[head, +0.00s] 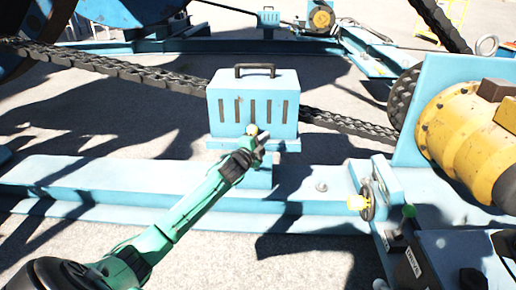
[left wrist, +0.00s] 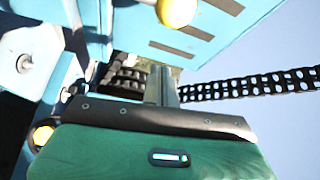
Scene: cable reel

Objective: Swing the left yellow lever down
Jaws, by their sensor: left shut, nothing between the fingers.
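The left lever's yellow ball knob (head: 252,130) shows at the front of the blue slotted box (head: 228,108); the knob is large at the top of the left wrist view (left wrist: 177,10). My left gripper (head: 262,143), on its green arm, is shut and empty just beside and below this knob. I cannot tell whether they touch. In the left wrist view its narrow fingers (left wrist: 163,85) point up the picture, below the knob. The lever's shaft is mostly hidden. A second yellow knob (head: 357,202) is farther right. My right gripper is not in view.
A blue beam (head: 110,180) runs across below the box. A dark chain (head: 120,68) passes behind the box. A yellow motor (head: 460,130) and a green-knobbed lever (head: 408,211) stand at the right. Bare ground (head: 60,260) lies in front of the beam.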

